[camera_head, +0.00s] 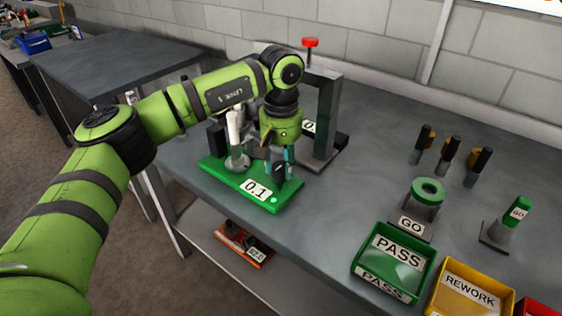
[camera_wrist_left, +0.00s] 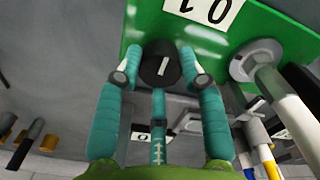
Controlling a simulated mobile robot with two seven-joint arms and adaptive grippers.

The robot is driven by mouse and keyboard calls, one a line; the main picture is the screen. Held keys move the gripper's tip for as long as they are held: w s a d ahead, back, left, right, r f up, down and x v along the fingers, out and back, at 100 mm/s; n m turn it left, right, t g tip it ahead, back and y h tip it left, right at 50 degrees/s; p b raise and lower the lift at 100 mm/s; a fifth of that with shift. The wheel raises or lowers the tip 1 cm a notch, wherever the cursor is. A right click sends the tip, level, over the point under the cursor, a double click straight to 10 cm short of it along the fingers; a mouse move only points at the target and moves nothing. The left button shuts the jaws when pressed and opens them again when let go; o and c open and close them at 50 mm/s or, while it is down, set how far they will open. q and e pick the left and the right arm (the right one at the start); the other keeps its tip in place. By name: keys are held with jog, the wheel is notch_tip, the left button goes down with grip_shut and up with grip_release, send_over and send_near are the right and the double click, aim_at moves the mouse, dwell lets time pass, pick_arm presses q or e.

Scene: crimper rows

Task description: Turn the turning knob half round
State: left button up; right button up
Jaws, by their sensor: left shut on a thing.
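The turning knob (camera_wrist_left: 161,66) is a round black knob with a white mark line, on a green base (camera_wrist_left: 270,12) with a white 0.1 label. In the wrist view the line is nearly upright in the picture, tilted slightly. My left gripper (camera_wrist_left: 160,76) has its teal fingers on both sides of the knob, shut on it. In the head view the knob (camera_head: 279,173) shows dark below my left gripper (camera_head: 280,162), partly hidden by the fingers. The green base (camera_head: 222,176) sits on the grey bench. My right gripper is not in view.
A white post (camera_head: 234,133) stands on the green base beside my gripper. A grey stand with a red-topped screw (camera_head: 311,43) rises close behind. A green PASS bin (camera_head: 428,262), a yellow REWORK bin (camera_head: 468,290) and GO gauges (camera_head: 427,190) stand to the right.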

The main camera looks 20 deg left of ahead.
aim_at(281, 166)
pick_arm(q)
jog(key=shift+f+m, duration=0.1)
jog(key=shift+m, duration=0.3)
jog(key=o, duration=1.2)
jog(key=shift+c, duration=0.2)
notch_tip(281, 166, up, 12)
